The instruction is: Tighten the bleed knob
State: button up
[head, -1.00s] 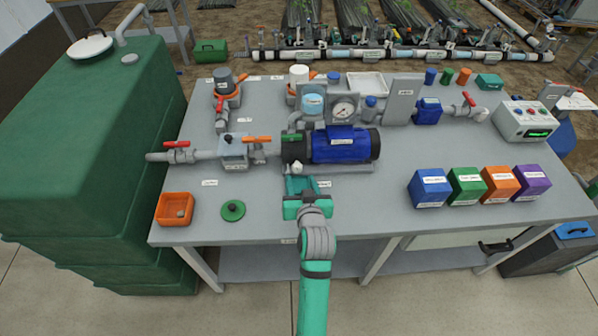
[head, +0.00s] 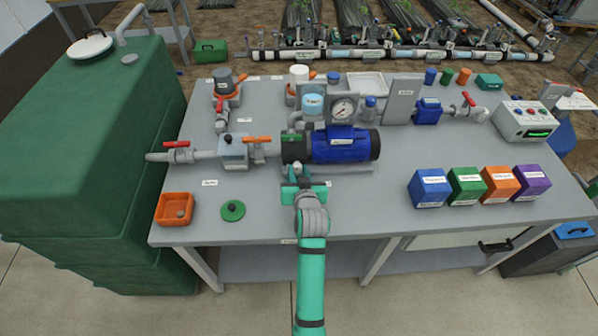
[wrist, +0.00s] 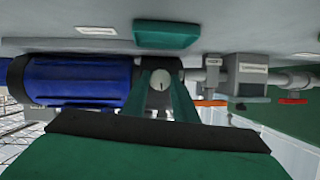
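The bleed knob (head: 297,168) is a small pale round knob low at the front of the blue and black pump (head: 345,146). In the wrist view the knob (wrist: 160,79) shows its round face with a dark mark. My gripper (head: 298,177) is level with it, and its teal fingers stand on both sides of it. In the wrist view the fingers (wrist: 162,88) are parted, with the knob in the gap near their tips. I cannot tell whether they touch it. The gripper partly hides the knob's surroundings.
An orange-handled valve (head: 257,139) and a red-handled valve (head: 176,145) are left of the pump. An orange tray (head: 174,209) and a green disc (head: 232,211) lie at front left. Several coloured boxes (head: 430,188) stand at right. A green block (wrist: 167,33) shows in the wrist view.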

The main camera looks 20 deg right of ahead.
jog(key=shift+m+y, duration=0.3)
jog(key=shift+m, duration=0.2)
jog(key=o, duration=1)
jog(key=shift+o, duration=0.2)
jog(key=shift+s, duration=0.15)
jog(key=v, duration=1)
jog(key=shift+s, duration=0.3)
